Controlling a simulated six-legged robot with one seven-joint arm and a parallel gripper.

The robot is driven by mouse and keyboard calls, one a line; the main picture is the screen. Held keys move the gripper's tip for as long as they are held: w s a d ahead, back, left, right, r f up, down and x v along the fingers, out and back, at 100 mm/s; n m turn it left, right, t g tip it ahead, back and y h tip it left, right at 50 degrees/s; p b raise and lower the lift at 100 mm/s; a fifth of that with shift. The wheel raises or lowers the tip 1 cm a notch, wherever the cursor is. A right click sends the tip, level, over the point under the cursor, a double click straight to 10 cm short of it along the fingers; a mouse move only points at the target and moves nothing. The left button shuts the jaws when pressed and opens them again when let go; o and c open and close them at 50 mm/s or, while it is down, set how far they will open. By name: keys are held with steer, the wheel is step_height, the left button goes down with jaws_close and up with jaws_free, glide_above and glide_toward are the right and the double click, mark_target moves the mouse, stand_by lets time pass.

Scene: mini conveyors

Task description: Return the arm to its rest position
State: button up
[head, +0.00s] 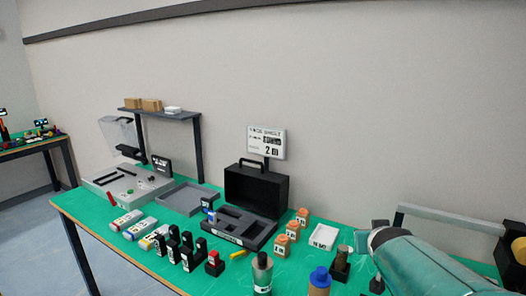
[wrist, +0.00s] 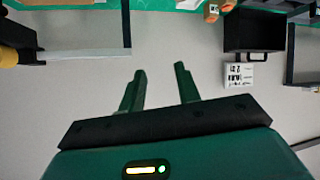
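My gripper (wrist: 160,70) shows in the wrist view with its two dark green fingers apart and nothing between them. Behind the fingers lies plain grey wall, and the wrist picture is upside down, with the table at its top edge. In the head view a teal part of my arm (head: 425,264) reaches in over the right end of the green table (head: 97,205). I cannot make out the fingers in that view. The arm hides part of the table there.
An open black case (head: 257,190) with a foam tray stands mid-table. Orange-topped boxes (head: 292,232), bottles (head: 262,272) and a white box (head: 323,237) stand near the arm. A metal frame (head: 455,218) rises behind it. A shelf (head: 180,115) stands at the back left.

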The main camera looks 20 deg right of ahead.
steer(key=s+a+f+n+g+y, duration=0.1)
steer(key=s+a+y, duration=0.1)
steer(key=a, duration=0.7)
steer(key=s+a+f+n+g+y, duration=0.1)
steer(key=s+a, duration=0.4)
steer(key=a, duration=0.5)
steer(key=s+a+f+n+g+y, duration=0.1)
steer(key=s+a+n+y, duration=0.2)
steer(key=a, duration=0.6)
steer(key=shift+s+a+g+y, duration=0.15)
steer(key=shift+s+g+y, duration=0.15)
steer(key=shift+s+y, duration=0.35)
steer(key=shift+s, duration=0.1)
